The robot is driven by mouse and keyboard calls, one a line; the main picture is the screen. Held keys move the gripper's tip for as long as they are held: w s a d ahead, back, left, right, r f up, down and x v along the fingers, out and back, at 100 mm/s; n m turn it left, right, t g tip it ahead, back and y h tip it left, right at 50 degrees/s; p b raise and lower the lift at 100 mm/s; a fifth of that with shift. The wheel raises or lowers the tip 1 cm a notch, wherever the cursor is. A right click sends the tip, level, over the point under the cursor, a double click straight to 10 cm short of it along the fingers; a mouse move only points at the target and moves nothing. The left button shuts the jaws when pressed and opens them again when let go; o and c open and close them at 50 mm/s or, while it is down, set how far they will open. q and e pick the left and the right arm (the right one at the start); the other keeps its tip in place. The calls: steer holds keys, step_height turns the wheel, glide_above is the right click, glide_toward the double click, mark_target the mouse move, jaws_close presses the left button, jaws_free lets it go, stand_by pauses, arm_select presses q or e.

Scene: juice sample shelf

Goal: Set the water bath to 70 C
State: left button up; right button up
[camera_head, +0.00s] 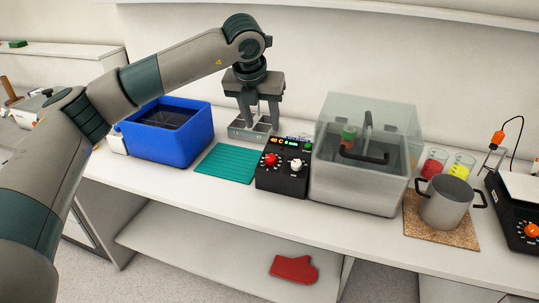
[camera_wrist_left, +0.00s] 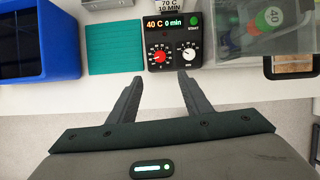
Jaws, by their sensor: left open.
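The black control box (camera_head: 283,178) stands left of the water bath (camera_head: 355,190). In the left wrist view its display (camera_wrist_left: 164,23) reads 40 C and 0 min. It has a red knob (camera_wrist_left: 159,55) on the left, a white knob (camera_wrist_left: 190,54) on the right and a green START button (camera_wrist_left: 194,20). A card (camera_wrist_left: 170,4) behind it reads 70 C, 10 MIN. My left gripper (camera_head: 259,122) is open and empty; in the left wrist view its fingertips (camera_wrist_left: 159,77) appear just below the box's front edge. My right gripper is not in view.
A teal mat (camera_head: 226,165) and a blue bin (camera_head: 185,149) lie to the left. The bath has a clear cover and holds a green-lidded container. A metal pot (camera_head: 445,203) stands on a cork mat to the right, near red and yellow beakers. A red mitt (camera_head: 294,269) lies on the lower shelf.

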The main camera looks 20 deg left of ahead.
mark_target(270, 158)
arm_select(q)
steer(key=p+x, duration=0.6)
steer(key=x, duration=0.9)
steer(key=shift+f, duration=0.15)
steer(key=shift+x, duration=0.85)
steer(key=c, duration=1.1)
